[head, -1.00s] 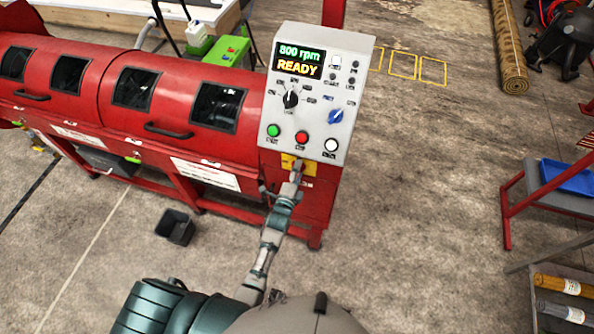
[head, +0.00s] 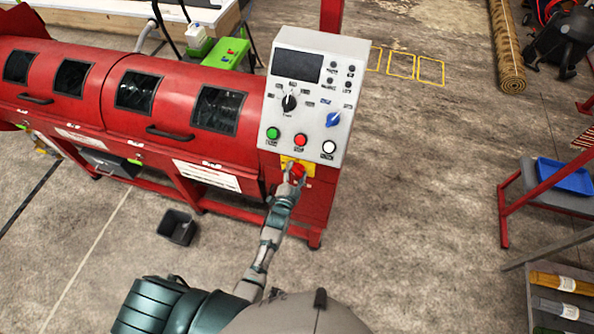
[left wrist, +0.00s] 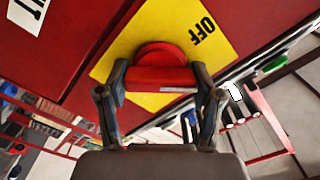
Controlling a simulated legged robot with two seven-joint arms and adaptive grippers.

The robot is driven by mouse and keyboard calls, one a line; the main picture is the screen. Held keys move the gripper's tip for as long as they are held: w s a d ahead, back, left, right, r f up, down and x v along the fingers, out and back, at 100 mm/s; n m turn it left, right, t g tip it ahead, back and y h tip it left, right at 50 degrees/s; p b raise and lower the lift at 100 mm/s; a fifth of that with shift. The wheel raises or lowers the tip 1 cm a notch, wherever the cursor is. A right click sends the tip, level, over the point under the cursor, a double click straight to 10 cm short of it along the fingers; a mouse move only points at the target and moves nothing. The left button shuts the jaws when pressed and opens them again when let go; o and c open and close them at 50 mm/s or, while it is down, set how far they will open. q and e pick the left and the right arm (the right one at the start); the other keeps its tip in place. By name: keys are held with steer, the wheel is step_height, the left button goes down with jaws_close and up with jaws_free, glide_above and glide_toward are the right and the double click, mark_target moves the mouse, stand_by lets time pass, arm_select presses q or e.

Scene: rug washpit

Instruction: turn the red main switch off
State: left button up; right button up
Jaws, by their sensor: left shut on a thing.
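The red main switch (left wrist: 160,77) sits on a yellow plate (left wrist: 125,50) marked OFF, low on the front of the red machine. In the left wrist view its red handle lies between the two fingers of my left gripper (left wrist: 162,82), which is shut on it. In the head view the red switch (head: 299,171) and the yellow plate (head: 286,161) are partly covered by my left gripper (head: 294,172). The display (head: 297,66) on the grey control panel is dark. My right gripper is not in view.
The control panel (head: 340,120) carries green, red and white buttons and knobs above the switch. A black bin (head: 177,227) stands on the floor at left. A rack with a blue tray (head: 566,177) stands at right. Floor between is clear.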

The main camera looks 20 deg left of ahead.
arm_select(q)
steer(key=n, duration=0.2)
steer(key=f+n+p, duration=0.1)
steer(key=n, duration=0.1)
steer(key=shift+s+a+n, duration=0.1)
steer(key=shift+s+n, duration=0.1)
steer(key=shift+n, duration=0.1)
steer(key=n, duration=0.4)
steer(key=shift+n+p, duration=0.35)
steer(key=shift+n, duration=0.05)
steer(key=o, duration=1.1)
steer(key=shift+c, duration=0.2)
steer(key=shift+o, duration=0.5)
steer(key=shift+w+r, duration=0.1)
steer(key=shift+r, duration=0.05)
steer(key=s, duration=1.2)
steer(key=shift+a, duration=0.15)
